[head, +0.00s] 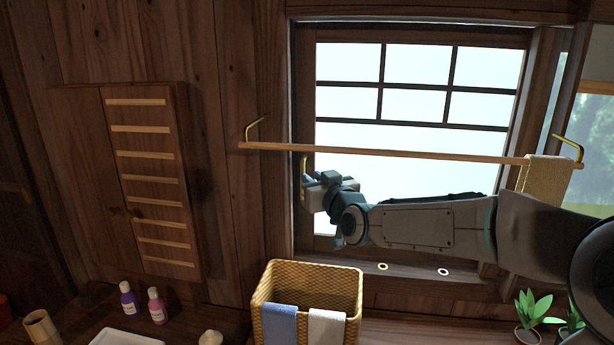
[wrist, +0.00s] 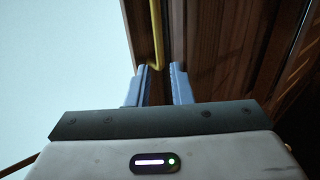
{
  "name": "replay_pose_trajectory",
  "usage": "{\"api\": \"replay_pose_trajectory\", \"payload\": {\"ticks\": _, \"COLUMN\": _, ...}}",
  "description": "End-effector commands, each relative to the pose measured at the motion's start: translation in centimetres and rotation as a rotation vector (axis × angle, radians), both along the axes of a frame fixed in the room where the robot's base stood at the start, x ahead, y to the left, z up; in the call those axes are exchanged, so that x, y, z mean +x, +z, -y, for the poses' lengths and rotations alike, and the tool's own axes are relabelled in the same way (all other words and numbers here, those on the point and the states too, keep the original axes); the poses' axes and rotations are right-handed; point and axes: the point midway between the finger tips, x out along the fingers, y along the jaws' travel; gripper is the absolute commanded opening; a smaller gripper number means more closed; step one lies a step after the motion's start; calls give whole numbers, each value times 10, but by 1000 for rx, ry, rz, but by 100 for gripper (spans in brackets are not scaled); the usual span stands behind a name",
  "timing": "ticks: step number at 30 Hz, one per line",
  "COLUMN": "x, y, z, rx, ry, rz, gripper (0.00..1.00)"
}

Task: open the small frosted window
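The small frosted window (head: 410,100) is set in a dark wooden wall, with pale panes and dark bars. A brass handle (head: 304,162) stands on the left side of its frame. My gripper (head: 308,190) is at this handle, low on the left of the window. In the wrist view, the two blue-grey fingertips of my gripper (wrist: 161,70) stand apart with a gap between them. The brass handle (wrist: 156,30) comes down to the gap at the fingertips. I cannot tell whether either finger touches it. The sash looks closed in its frame.
A wooden towel rail (head: 390,152) on brass brackets crosses in front of the window, just above my arm, with a towel (head: 547,178) at its right end. A wicker basket (head: 310,282) with cloths stands below. Bottles (head: 129,300) and potted plants (head: 528,310) stand low.

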Motion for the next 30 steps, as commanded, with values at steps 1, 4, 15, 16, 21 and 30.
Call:
{"api": "replay_pose_trajectory", "payload": {"ticks": 1, "x": 4, "y": 0, "z": -3, "rx": 2, "ry": 3, "rz": 0, "gripper": 20}}
{"api": "replay_pose_trajectory", "payload": {"ticks": 4, "x": 11, "y": -1, "z": -7, "rx": 2, "ry": 3, "rz": -1, "gripper": 20}}
{"api": "replay_pose_trajectory", "payload": {"ticks": 15, "x": 37, "y": 0, "z": -17, "rx": 1, "ry": 3, "rz": 0, "gripper": 20}}
{"api": "replay_pose_trajectory", "payload": {"ticks": 16, "x": 38, "y": 0, "z": -17, "rx": 1, "ry": 2, "rz": -1, "gripper": 20}}
{"api": "replay_pose_trajectory", "payload": {"ticks": 21, "x": 42, "y": 0, "z": -18, "rx": 0, "ry": 1, "rz": -1, "gripper": 20}}
{"api": "replay_pose_trajectory", "payload": {"ticks": 30, "x": 42, "y": -1, "z": -18, "rx": -1, "ry": 1, "rz": -1, "gripper": 11}}
